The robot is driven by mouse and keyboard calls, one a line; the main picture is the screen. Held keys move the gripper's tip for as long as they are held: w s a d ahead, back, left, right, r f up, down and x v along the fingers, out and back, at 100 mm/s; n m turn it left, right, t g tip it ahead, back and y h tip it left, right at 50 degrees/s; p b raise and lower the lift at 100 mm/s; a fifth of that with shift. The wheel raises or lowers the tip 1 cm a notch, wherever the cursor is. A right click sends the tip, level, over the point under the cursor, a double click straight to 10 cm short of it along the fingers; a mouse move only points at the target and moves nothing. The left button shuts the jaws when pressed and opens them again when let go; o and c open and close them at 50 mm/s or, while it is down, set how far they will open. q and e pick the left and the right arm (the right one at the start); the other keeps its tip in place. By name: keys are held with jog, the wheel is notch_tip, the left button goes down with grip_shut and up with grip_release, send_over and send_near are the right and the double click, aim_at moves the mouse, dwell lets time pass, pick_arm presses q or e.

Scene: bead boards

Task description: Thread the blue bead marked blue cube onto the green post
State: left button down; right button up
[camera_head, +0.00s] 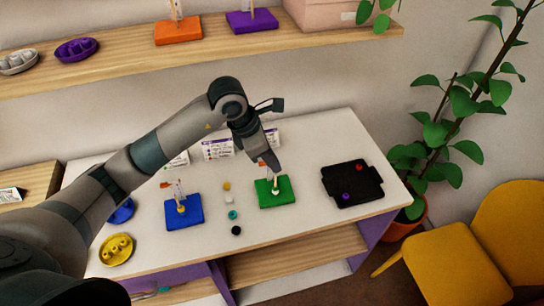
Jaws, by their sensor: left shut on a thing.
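The green board (287,190) lies on the white table, with its thin post (275,183) standing up and a white bead low on it. My left gripper (277,172) points down just above the green board, at the top of the post. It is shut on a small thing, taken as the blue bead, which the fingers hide. I cannot tell whether the bead is around the post or above it. My right gripper is not in view.
A blue board (184,221) with a yellow bead stands left. Several loose beads, among them a black one (236,230), lie between the boards. A black tray (338,189) is right, a yellow dish (116,249) front left. White cards (217,149) stand behind.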

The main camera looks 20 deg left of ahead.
pick_arm(q)
jog(key=shift+f, duration=0.9)
jog(key=shift+b, duration=0.3)
jog(key=shift+f+b, duration=0.5)
jog(key=shift+b, duration=0.1)
jog(key=shift+f+b, duration=0.35)
jog(key=shift+b, duration=0.05)
dwell(0.6)
jog(key=shift+f+b, duration=0.85)
jog(key=c, duration=1.6)
grip_release()
jog(key=shift+c, duration=0.2)
jog(key=shift+r, duration=0.15)
